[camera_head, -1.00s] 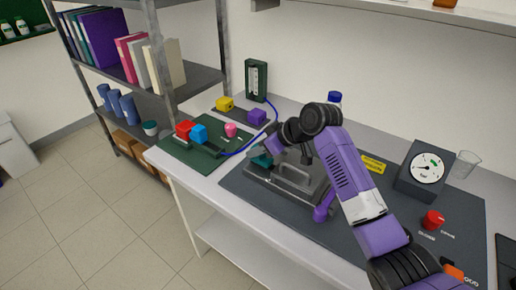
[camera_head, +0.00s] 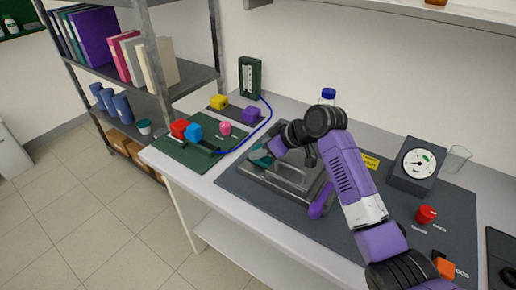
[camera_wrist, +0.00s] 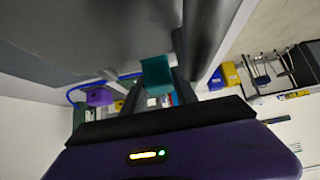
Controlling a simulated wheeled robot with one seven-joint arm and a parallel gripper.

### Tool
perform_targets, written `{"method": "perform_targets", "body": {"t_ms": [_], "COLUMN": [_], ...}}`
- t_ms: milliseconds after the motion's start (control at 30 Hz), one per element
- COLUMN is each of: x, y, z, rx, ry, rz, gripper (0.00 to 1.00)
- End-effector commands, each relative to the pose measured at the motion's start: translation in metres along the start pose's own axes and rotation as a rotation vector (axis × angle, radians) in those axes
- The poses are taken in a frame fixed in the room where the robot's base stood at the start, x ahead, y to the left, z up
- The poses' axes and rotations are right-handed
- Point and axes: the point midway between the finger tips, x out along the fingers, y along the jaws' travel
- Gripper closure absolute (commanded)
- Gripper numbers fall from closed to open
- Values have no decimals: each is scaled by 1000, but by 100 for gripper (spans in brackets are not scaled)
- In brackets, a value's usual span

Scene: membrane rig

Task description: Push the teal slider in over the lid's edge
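The teal slider (camera_head: 261,158) is at the left end of the grey lid (camera_head: 280,183), partly hidden by my gripper. In the wrist view the teal slider (camera_wrist: 157,75) is a small block straight ahead of my finger ends (camera_wrist: 158,92). It looks touching or very close; I cannot tell which. The lid has a raised bar handle (camera_head: 292,177) and lies on the dark mat. My gripper (camera_head: 267,154) reaches down over the lid's left end. The finger gap is too unclear to judge.
A purple lever (camera_head: 317,208) stands at the rig's front right. A gauge box (camera_head: 416,166) and red knob (camera_head: 426,214) are right of my arm. A green mat (camera_head: 190,155) with red and blue blocks lies left. A blue cable (camera_head: 245,140) runs behind the rig.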

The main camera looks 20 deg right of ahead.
Motion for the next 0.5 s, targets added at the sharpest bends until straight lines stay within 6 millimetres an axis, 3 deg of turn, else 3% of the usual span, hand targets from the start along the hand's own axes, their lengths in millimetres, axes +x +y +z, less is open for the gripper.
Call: {"method": "perform_targets", "body": {"t_ms": [33, 100, 500], "x": [0, 0, -7], "y": [1, 1, 1], "z": [2, 1, 0], "rx": [3, 3, 2], "ry": [-2, -2, 3], "rz": [0, 0, 2], "gripper": [56, 45, 45]}}
